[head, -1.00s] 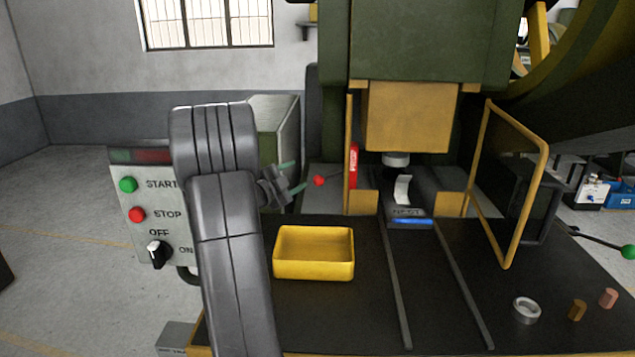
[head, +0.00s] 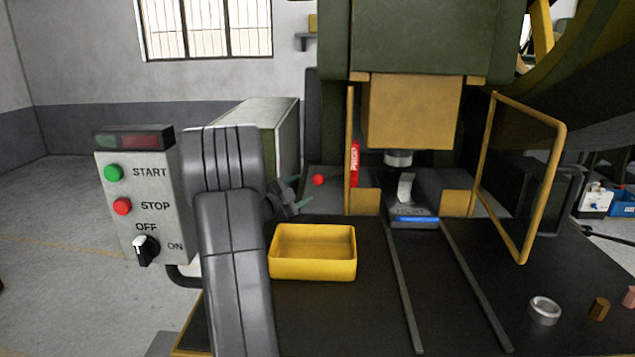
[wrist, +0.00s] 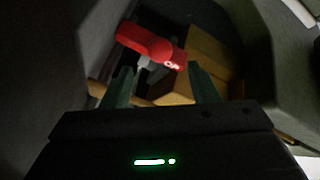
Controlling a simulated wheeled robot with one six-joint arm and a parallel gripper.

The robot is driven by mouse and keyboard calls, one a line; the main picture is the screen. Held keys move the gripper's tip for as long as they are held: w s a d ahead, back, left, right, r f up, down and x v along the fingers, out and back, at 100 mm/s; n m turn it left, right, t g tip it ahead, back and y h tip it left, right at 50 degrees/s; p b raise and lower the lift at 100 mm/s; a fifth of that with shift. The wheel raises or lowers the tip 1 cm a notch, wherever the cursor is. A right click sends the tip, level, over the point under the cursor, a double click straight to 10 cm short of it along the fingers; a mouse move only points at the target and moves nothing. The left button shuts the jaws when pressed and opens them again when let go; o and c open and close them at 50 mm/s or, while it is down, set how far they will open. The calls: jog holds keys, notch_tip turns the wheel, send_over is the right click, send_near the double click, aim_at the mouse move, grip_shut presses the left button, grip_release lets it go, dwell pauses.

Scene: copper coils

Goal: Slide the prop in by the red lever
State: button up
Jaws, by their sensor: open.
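The red prop (head: 354,165), with white lettering, stands upright by the left yellow guard post of the press. The red lever's round knob (head: 318,180) is just left of it. My gripper (head: 298,191) is open and empty, just left of the knob and slightly lower in the picture. In the wrist view a red shape with white marking (wrist: 148,43) lies beyond my two open green fingers (wrist: 162,87). I cannot tell there where knob and prop divide. Nothing is between the fingertips.
The press ram (head: 410,112) hangs over a metal block with a blue strip (head: 418,220). A yellow tray (head: 313,278) stands in front of my gripper. The control box (head: 140,200) is at left. A yellow guard frame (head: 527,180) and a metal ring (head: 544,310) are at right.

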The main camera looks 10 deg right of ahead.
aim_at(314, 182)
jog(key=p+x, duration=0.1)
jog(key=x, duration=0.8)
jog(key=shift+w+d, duration=0.1)
